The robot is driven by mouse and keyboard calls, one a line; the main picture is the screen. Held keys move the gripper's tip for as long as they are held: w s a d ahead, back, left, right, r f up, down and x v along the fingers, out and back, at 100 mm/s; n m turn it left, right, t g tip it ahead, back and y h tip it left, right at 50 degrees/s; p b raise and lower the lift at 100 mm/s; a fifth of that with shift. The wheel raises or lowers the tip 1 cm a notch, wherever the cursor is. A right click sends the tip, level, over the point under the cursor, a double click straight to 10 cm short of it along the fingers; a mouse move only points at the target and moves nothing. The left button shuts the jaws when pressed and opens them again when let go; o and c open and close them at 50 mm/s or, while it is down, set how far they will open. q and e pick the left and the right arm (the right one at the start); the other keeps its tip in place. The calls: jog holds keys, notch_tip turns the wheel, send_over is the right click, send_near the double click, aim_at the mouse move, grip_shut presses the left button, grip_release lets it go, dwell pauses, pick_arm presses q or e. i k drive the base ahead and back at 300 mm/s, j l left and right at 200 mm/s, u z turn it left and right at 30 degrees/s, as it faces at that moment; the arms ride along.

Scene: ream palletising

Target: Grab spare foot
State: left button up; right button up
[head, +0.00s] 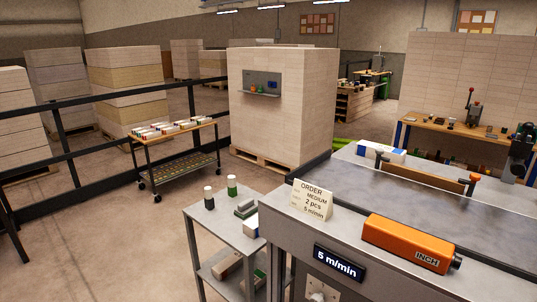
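I cannot pick out a spare foot with certainty in the head view. A small grey stepped block (245,208) lies on the grey side table (216,225), beside a green bottle (232,186) and a dark bottle with a pale cap (209,198); I cannot tell what the block is. Neither of my grippers shows in the head view.
The machine's metal bed (370,190) fills the right foreground, with an orange INCH unit (410,243) and an order card (313,199). A cart (172,141) of small packs stands left. A tall stack (285,125) and workbench (450,127) lie beyond.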

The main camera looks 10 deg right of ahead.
aim_at(451, 120)
jog(key=i+j+u, duration=0.65)
jog(key=i+u, duration=0.25)
jog(key=i+j+u, duration=0.1)
jog(key=i+u, duration=0.35)
jog(key=i+j, duration=0.15)
jog(key=i, duration=1.6)
jog(key=i+l+z, duration=0.2)
jog(key=i+z, duration=0.75)
jog(key=i+j+z, duration=0.1)
jog(key=i+z, duration=0.4)
jog(key=i+l+z, duration=0.3)
jog(key=i+z, duration=0.15)
jog(key=i, duration=0.2)
jog(key=i+z, duration=0.5)
jog(key=i+j+z, duration=0.15)
jog(key=i+z, duration=0.3)
jog(key=i, duration=0.35)
jog(key=i+l+z, duration=0.15)
jog(key=i+z, duration=0.35)
jog(key=i, duration=0.15)
jog(key=i+z, duration=0.45)
jog(key=i, duration=0.2)
jog(key=i+j+z, duration=0.35)
jog(key=i+z, duration=0.6)
jog(key=i, duration=1)
